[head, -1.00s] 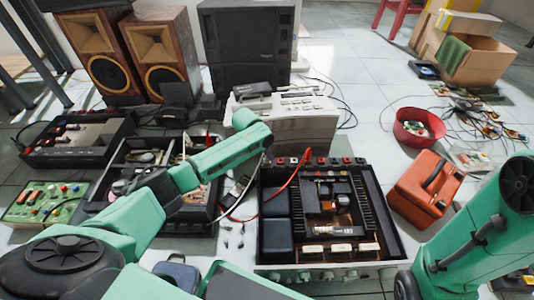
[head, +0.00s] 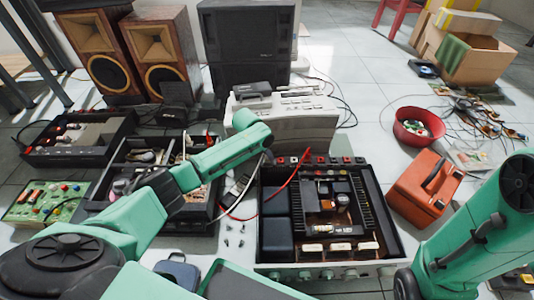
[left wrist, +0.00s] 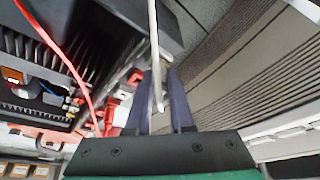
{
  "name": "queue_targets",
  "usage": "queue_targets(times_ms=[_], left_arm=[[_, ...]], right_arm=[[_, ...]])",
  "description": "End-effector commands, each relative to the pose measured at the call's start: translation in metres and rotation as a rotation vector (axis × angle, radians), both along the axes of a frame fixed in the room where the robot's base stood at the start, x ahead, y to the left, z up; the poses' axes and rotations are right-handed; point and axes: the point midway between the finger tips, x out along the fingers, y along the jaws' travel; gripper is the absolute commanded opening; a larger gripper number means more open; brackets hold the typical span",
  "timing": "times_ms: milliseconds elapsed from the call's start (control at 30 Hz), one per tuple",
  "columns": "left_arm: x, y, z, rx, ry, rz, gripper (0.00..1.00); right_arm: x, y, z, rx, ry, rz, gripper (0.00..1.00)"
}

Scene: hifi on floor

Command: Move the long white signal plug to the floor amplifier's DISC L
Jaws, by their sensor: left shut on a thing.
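The floor amplifier (head: 330,274) stands open-topped, with dark heat sinks inside. A row of red and dark sockets (head: 320,160) runs along its far edge. Their labels are too small to read, so I cannot tell which is DISC L. My left gripper (left wrist: 160,75) is shut on the long white signal plug (left wrist: 154,45), which stands between its dark fingers in the left wrist view. In the head view the left gripper (head: 268,156) hangs by the amplifier's far left corner, its fingertips hidden. I cannot tell whether the plug touches a socket. My right gripper is out of view.
A red lead (head: 298,172) arches over the amplifier's left side. A light-grey deck (head: 300,125) stands close behind it. An open black unit (head: 190,222) lies to the left, with several small loose parts (head: 234,236) between. A red toolbox (head: 425,188) stands to the right.

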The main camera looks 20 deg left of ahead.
Motion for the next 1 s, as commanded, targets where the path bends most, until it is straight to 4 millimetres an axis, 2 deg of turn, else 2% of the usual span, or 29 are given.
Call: queue_targets(times_ms=[967, 1000], left_arm=[[0.0000, 0.0002, -0.0010, 0.000, 0.000, 0.000, 0.00], [0.0001, 0.0002, -0.0010, 0.000, 0.000, 0.000, 0.36]], right_arm=[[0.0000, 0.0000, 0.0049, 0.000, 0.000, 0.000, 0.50], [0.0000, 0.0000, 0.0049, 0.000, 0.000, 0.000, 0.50]])
